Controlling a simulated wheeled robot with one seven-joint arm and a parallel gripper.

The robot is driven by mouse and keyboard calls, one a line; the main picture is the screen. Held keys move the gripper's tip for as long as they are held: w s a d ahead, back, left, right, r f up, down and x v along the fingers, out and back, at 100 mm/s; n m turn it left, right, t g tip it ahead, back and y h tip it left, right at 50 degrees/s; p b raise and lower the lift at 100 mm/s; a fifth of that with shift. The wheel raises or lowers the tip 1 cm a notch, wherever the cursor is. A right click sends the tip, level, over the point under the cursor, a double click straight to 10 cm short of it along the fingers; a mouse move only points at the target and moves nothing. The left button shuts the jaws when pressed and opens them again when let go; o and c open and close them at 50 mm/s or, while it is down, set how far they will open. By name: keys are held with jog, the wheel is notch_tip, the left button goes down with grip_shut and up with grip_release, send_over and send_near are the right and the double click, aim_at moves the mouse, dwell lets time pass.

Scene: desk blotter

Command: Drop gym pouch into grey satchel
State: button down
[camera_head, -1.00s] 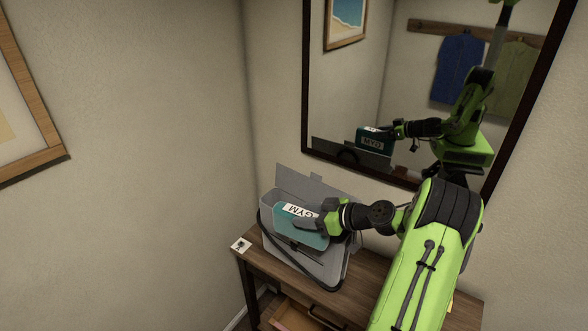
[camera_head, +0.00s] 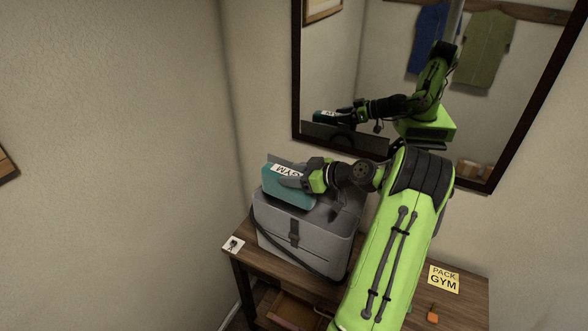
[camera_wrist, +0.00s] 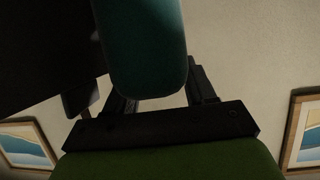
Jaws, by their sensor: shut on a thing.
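The gym pouch (camera_head: 284,190) is teal with a white label reading GYM. My gripper (camera_head: 300,181) is shut on it and holds it over the top of the grey satchel (camera_head: 300,240). The satchel stands on the wooden desk, its flap (camera_head: 287,160) raised at the back and a dark strap and buckle on its front. The pouch's lower edge hides part of the satchel's opening, and I cannot tell whether it dips inside. In the wrist view the pouch (camera_wrist: 145,50) fills the space between the dark fingers.
A mirror (camera_head: 380,90) hangs on the wall behind the desk (camera_head: 400,300) and reflects my arm. A yellow PACK GYM note (camera_head: 444,279) and a small orange object (camera_head: 432,318) lie at the right. A white card (camera_head: 233,246) lies at the left corner. A drawer (camera_head: 290,311) is open below.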

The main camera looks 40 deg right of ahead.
aim_at(295, 197)
jog(key=shift+f+b, duration=1.55)
jog(key=shift+f, duration=2.75)
jog(key=shift+c, duration=1.4)
grip_release()
jog(key=shift+r+p, duration=3.3)
jog(key=shift+r, duration=3.8)
